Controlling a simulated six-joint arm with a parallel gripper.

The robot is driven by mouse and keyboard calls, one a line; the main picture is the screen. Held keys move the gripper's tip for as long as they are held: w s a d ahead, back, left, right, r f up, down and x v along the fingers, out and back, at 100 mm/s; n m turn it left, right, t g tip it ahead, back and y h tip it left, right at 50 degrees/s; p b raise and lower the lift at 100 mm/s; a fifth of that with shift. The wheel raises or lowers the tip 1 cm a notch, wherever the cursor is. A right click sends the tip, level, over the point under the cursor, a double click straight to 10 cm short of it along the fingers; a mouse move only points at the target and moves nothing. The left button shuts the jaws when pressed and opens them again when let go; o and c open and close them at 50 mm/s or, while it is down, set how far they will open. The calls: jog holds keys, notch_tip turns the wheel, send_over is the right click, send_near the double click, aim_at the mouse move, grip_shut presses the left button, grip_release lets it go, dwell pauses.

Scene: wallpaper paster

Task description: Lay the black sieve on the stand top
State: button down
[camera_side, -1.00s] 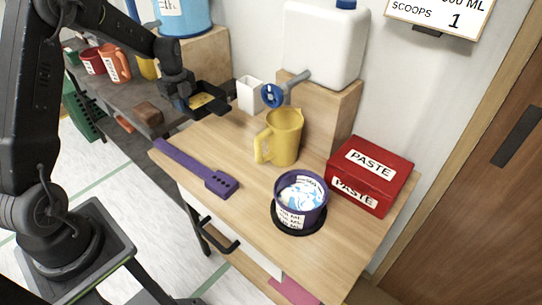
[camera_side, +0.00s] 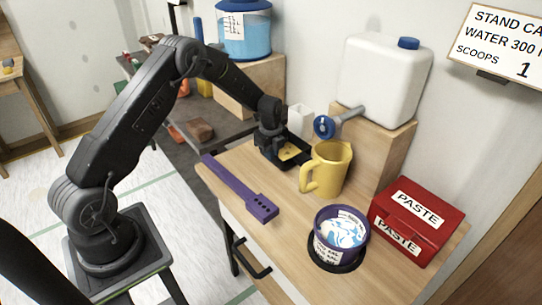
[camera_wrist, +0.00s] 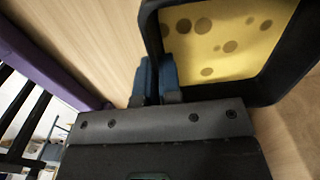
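The black sieve (camera_side: 309,156) is a dark square frame around a yellow, spotted mesh or sheet. It is over the far left part of the wooden table top (camera_side: 300,218), left of the yellow jug. My gripper (camera_side: 283,148) is at its left side. In the wrist view, my blue-padded fingers (camera_wrist: 156,78) are closed about the near left rim of the sieve (camera_wrist: 151,32), and its yellow inside (camera_wrist: 225,42) shows on the right. I cannot tell whether the sieve touches the wood. No separate stand is clearly marked.
The yellow jug (camera_side: 334,165) stands close right of the sieve; the white cup (camera_side: 299,120) is behind it. A purple paddle (camera_side: 240,190), purple tub (camera_side: 341,226) and red paste box (camera_side: 415,222) are nearer. A white tank (camera_side: 385,80) with a blue-knobbed tap stands behind.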

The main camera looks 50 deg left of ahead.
jog(key=shift+f, duration=0.45)
jog(key=shift+f, duration=0.15)
jog(key=c, duration=1.3)
grip_release()
